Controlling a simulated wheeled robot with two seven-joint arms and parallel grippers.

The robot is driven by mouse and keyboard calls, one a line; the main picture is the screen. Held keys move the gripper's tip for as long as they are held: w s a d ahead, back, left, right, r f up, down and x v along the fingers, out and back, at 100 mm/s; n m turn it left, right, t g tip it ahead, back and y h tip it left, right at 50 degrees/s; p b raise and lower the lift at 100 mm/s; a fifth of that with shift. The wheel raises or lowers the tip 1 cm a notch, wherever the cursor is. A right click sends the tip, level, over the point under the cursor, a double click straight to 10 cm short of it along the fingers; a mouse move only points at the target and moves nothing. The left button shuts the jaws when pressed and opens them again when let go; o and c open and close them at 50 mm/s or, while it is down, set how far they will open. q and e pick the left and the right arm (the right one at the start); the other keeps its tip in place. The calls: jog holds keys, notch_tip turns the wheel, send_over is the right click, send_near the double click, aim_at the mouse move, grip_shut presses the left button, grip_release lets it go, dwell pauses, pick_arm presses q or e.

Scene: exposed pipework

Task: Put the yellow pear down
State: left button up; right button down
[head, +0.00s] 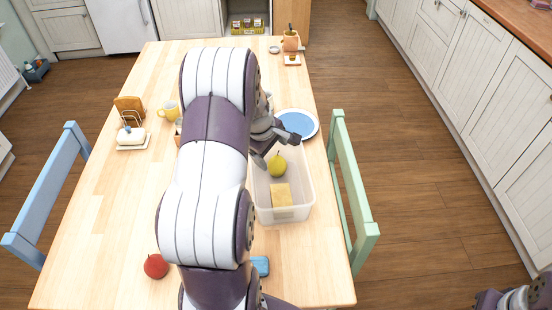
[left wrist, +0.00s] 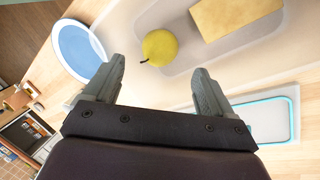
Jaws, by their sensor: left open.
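The yellow pear (head: 277,166) lies inside a clear plastic container (head: 305,196) on the table, next to a yellow sponge-like block (head: 281,194). In the left wrist view the pear (left wrist: 160,47) rests on the container's floor, its stem toward the lower left. My left gripper (head: 275,149) is open and empty over the far part of the container. In the left wrist view its two fingers (left wrist: 158,72) are spread, with the pear just beyond the tips and apart from them. My right gripper is not in view.
A blue plate with a white rim (head: 297,123) stands just beyond the container. A red apple (head: 156,266), a yellow mug (head: 169,109), a butter dish (head: 131,136) and a toast rack (head: 130,110) are on the left. Chairs flank the table. My left arm hides the table's middle.

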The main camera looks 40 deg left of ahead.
pick_arm(q)
jog(key=s+d+r+m+g, duration=0.1)
jog(key=s+d+r+m, duration=0.1)
jog(key=s+d+m, duration=0.5)
jog(key=s+d+r+m+g, duration=0.1)
jog(key=s+d+r+m, duration=0.1)
jog(key=s+d+m, duration=0.5)
jog(key=d+m, duration=0.3)
jog(key=d, duration=0.3)
jog(key=shift+d+r+m, duration=0.3)
jog(key=shift+d+m, duration=0.05)
jog(key=shift+m, duration=0.05)
